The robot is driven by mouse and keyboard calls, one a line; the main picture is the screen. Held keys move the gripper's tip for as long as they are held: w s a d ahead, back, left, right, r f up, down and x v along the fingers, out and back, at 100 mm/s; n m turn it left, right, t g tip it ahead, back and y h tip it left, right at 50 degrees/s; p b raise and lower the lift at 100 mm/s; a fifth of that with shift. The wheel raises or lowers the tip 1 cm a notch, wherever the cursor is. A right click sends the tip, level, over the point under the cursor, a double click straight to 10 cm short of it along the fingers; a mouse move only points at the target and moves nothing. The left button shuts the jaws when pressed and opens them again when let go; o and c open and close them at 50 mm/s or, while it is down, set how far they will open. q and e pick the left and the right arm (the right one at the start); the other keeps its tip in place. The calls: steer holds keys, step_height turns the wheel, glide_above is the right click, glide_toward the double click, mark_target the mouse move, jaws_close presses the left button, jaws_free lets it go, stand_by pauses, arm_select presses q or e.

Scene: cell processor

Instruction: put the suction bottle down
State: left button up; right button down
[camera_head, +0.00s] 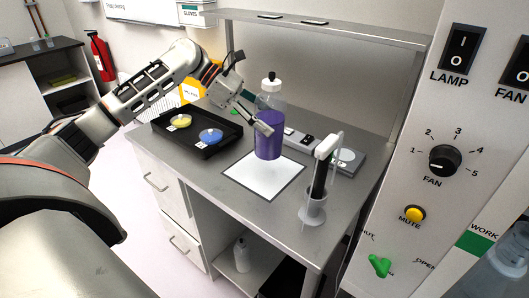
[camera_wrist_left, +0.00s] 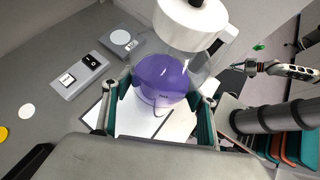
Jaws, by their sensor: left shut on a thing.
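The suction bottle (camera_head: 269,142) is clear with purple liquid and a dark-tipped cap. It stands upright in my left gripper (camera_head: 262,122), whose fingers are shut around its side. In the left wrist view, its purple body (camera_wrist_left: 160,75) sits between the teal-edged fingers of the left gripper (camera_wrist_left: 160,108), with its white cap (camera_wrist_left: 193,22) near the camera. In the head view its base overlaps the back part of a white mat (camera_head: 263,182); I cannot tell whether it touches. What looks like my right gripper (camera_wrist_left: 246,68) shows small in the left wrist view, its jaw state unclear.
A black tray (camera_head: 203,150) with a yellow dish (camera_head: 181,121) and a blue dish (camera_head: 210,136) is left of the mat. A grey device (camera_head: 349,158) lies behind. A metal shelf (camera_head: 320,29) spans the back.

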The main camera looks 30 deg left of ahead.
mark_target(266, 152)
arm_select(q)
step_height(266, 152, down, 11)
steer(key=shift+w+f, duration=0.1)
steer(key=shift+f, duration=0.1)
stand_by(0.4)
steer(key=shift+f, duration=0.1)
steer(key=o, duration=1.9)
steer(key=shift+f, duration=0.15)
steer(key=shift+o, duration=0.2)
steer(key=v, duration=1.2)
steer(key=shift+d, duration=0.1)
